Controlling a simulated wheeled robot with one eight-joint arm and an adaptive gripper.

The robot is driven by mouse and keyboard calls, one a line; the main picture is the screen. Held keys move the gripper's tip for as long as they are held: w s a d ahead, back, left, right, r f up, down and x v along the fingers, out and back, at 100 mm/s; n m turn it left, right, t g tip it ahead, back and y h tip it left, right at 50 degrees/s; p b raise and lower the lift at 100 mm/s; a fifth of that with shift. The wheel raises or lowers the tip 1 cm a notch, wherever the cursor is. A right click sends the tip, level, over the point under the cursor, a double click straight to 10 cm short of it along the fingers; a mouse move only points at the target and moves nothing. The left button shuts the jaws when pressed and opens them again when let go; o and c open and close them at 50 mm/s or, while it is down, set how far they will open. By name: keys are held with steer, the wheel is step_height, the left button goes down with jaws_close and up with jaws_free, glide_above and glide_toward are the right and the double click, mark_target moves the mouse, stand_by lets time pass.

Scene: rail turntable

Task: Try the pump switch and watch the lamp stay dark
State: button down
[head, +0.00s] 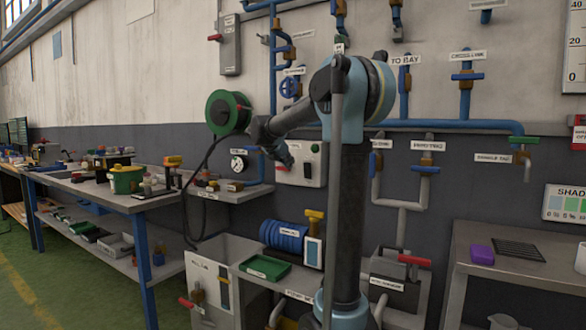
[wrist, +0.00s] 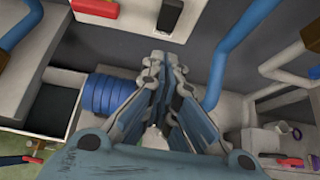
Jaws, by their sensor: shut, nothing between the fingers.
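A pale control box (head: 316,178) is on the wall behind my gripper in the head view. It carries a small round green piece (head: 314,148), a dark switch-like piece (head: 307,170) and a red piece at its left; I cannot read which is the pump switch or the lamp. In the wrist view a black switch-like piece (wrist: 170,14) and a red piece (wrist: 96,8) show at the top edge. My gripper (head: 288,162) is shut and empty in front of the box; in the wrist view its fingertips (wrist: 164,60) point up, apart from the black piece. No lit lamp shows.
Below are a blue coil (head: 287,236), a green tray (head: 265,268) and a red-handled valve (head: 414,261). A green hose reel (head: 227,112) and a gauge (head: 238,164) are left of the box. Blue pipes (head: 440,126) run along the wall.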

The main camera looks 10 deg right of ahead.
glide_toward(305, 173)
step_height(305, 173, down, 3)
steer(key=d, duration=0.1)
steer(key=w+d, duration=0.1)
steer(key=w, duration=0.1)
steer(key=shift+w+d+r, duration=0.25)
steer(key=shift+d, duration=0.15)
steer(key=shift+a+r, duration=0.1)
steer(key=shift+a, duration=0.05)
